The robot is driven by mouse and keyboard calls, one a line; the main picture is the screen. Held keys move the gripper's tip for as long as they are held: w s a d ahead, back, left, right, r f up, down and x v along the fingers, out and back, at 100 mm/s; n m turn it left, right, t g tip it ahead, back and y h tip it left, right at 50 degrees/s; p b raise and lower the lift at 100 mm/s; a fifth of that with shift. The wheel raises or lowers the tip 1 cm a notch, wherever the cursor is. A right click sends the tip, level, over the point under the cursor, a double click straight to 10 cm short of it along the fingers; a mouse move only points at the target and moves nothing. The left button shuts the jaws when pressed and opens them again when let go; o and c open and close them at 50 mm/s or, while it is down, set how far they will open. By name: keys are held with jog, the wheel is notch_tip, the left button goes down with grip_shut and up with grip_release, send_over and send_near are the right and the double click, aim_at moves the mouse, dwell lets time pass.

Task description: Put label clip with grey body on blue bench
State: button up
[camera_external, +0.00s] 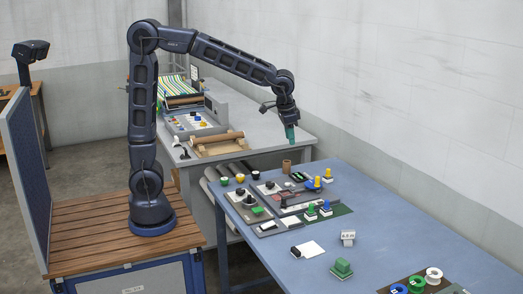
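A small grey clip-like piece with a white label face (348,237) stands on the blue bench (400,222), right of its middle. Its print is too small to read surely. My gripper (290,126) hangs pointing down above the near end of the grey bench, close to the far edge of the blue bench. A teal-green part shows at its tip. I cannot tell whether this is its fingers or a held thing, nor whether the gripper is open or shut. It is well away from the grey clip.
Grey trays with small coloured parts (272,197) cover the far left of the blue bench. A brown cup (286,167) stands behind them. The bench's right middle is clear.

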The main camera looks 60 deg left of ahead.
jog(key=s+a+r+n+t, duration=0.1)
jog(key=s+a+r, duration=0.3)
jog(key=s+a, duration=0.9)
jog(key=s+a+f+n, duration=0.1)
jog(key=s+a, duration=0.2)
jog(key=s, duration=0.4)
jog(key=s+a+f+t, duration=0.1)
jog(key=s+a+f, duration=0.1)
jog(key=s+a, duration=0.2)
jog(key=s, duration=0.3)
jog(key=shift+s+a+n+h, duration=0.2)
jog(key=shift+s+n+h, duration=0.1)
jog(key=shift+n, duration=0.1)
